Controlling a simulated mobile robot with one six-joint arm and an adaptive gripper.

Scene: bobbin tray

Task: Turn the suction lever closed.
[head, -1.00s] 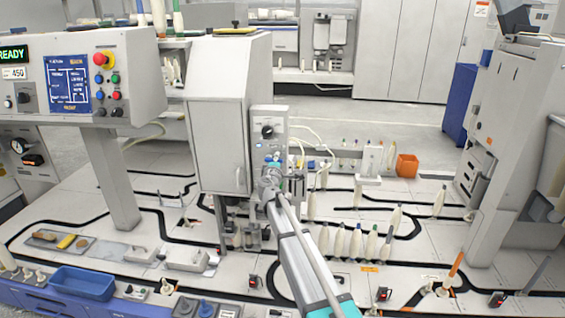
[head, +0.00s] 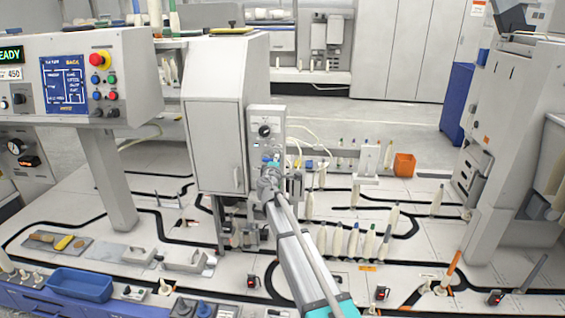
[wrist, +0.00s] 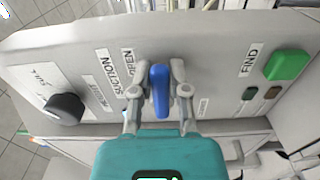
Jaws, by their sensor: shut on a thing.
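The blue suction lever (wrist: 160,92) shows in the wrist view on the face of a light grey panel (wrist: 215,75). Its long side runs up and down in that picture. My gripper (wrist: 159,90) has one finger on each side of the lever and is shut on it. Labels reading SUCTION and OPEN (wrist: 127,63) sit just left of the lever. In the head view my gripper (head: 268,182) is at the front of the narrow control box (head: 266,113), and I cannot make out the lever there.
A black knob (wrist: 65,108) is left of the lever, and a green FIND button (wrist: 287,65) is to the right with smaller buttons below it. A grey cabinet (head: 215,130) stands beside the control box. Several white bobbins (head: 353,240) stand to the right of my arm.

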